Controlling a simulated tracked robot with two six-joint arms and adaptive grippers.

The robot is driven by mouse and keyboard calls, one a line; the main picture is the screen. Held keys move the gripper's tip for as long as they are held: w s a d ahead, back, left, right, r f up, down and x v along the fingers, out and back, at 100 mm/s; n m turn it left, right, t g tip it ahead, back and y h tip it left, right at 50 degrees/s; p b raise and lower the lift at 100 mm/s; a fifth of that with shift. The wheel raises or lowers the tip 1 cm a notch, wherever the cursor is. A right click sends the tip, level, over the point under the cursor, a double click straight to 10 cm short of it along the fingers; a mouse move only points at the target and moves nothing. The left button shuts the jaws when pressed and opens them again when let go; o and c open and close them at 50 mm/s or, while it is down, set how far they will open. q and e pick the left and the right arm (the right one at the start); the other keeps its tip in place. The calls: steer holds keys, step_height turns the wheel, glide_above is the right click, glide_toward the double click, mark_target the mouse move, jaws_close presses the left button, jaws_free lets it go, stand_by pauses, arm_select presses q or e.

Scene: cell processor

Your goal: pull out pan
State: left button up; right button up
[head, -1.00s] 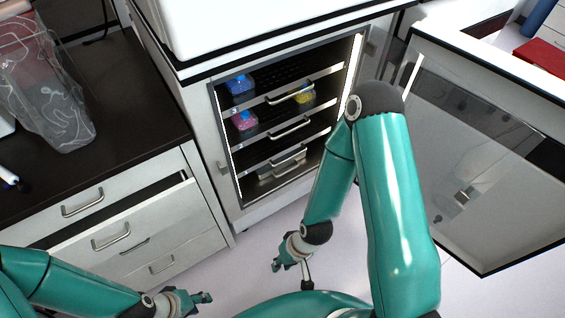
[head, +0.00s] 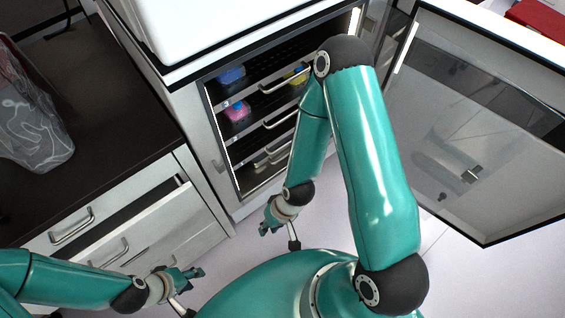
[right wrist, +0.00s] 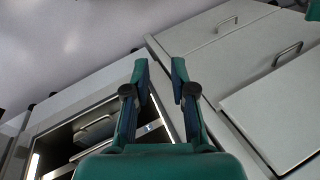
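The open cabinet (head: 219,139) stands in the upper middle of the head view, with several handled shelves inside. A grey metal pan-like object (head: 283,146) shows low in the cabinet, partly behind my right arm; I cannot tell for sure that it is the pan. A similar grey object (right wrist: 97,130) shows inside the cabinet in the right wrist view. My right gripper (head: 267,228) is outside and below the cabinet opening, apart from the shelves. In the right wrist view its fingers (right wrist: 160,72) are apart and empty. My left gripper (head: 196,273) is lower left, by the drawers, touching nothing visible.
The cabinet's glass door (head: 470,130) stands open at the right. Drawer fronts (head: 125,225) and a dark counter (head: 110,110) with a clear bag (head: 35,125) are at the left. Blue, pink (head: 237,111) and yellow items sit on upper shelves. Floor shows below the cabinet.

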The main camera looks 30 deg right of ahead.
steer(key=w+d+f+m+t+b, duration=0.2)
steer(key=w+d+f+b, duration=0.2)
steer(key=f+b, duration=0.2)
steer(key=w+d+f+m+t+b, duration=0.25)
steer(key=d+f+b, duration=0.2)
steer(key=f, duration=0.25)
steer(key=m+t+h+b, duration=0.2)
steer(key=m+t+b, duration=0.8)
steer(key=b, duration=1.1)
glide_toward(286, 164)
steer(key=s+r, duration=0.4)
steer(key=s, duration=0.2)
steer(key=shift+h, duration=0.3)
steer(key=b+x, duration=0.3)
steer(key=x, duration=1.3)
steer(key=shift+w+r, duration=0.1)
steer(key=shift+w, duration=0.05)
steer(key=shift+c, duration=0.4)
jaws_close()
